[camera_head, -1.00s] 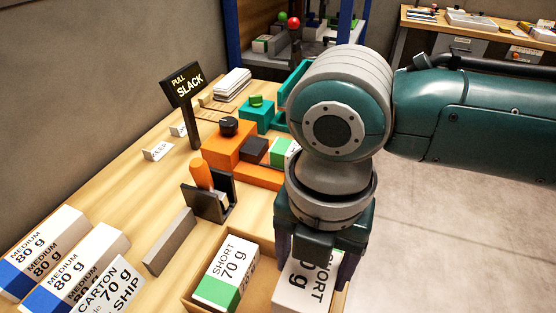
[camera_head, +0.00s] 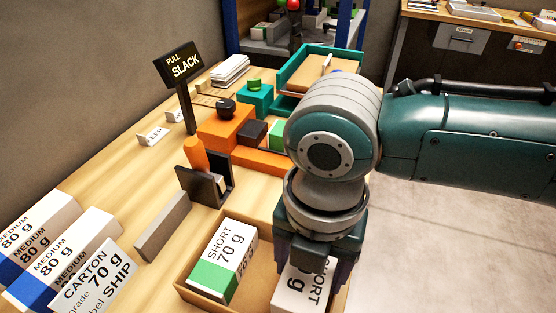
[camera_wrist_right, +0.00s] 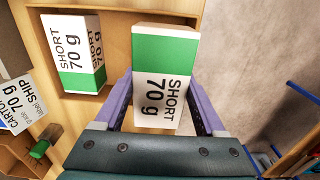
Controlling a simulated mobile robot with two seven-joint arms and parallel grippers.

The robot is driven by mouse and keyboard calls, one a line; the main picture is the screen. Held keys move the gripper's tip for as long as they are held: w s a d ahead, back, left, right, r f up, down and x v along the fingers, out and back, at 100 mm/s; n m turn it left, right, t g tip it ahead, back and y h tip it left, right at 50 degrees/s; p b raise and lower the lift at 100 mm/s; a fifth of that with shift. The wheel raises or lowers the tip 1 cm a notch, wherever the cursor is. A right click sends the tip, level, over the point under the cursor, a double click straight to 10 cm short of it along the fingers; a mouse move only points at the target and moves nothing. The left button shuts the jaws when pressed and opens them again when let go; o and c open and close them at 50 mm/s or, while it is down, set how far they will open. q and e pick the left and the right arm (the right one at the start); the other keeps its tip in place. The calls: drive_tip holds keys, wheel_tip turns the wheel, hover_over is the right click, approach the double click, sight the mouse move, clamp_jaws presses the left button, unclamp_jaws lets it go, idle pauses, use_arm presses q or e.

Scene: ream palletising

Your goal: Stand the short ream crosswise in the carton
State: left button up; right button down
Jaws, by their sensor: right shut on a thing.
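My right gripper (camera_head: 318,262) is shut on a white short ream with a green band (camera_head: 298,291), which it holds upright at the right side of the open carton (camera_head: 188,292). In the right wrist view the held ream (camera_wrist_right: 163,75) sits between the two fingers and overlaps the carton's right edge. I cannot tell whether it touches the carton floor. Another short ream (camera_head: 222,262) stands in the left part of the carton. It also shows in the right wrist view (camera_wrist_right: 77,50), with a gap between the two reams. My left gripper is not in view.
A grey block (camera_head: 163,226), a black holder with an orange handle (camera_head: 196,155) and an orange fixture (camera_head: 225,130) stand beyond the carton. A "pull slack" sign (camera_head: 178,65) stands further back.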

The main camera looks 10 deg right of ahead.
unclamp_jaws()
idle(0.3)
wheel_tip(320, 180, up, 10)
drive_tip(key=shift+f+p, duration=0.1)
drive_tip(key=shift+p, duration=0.45)
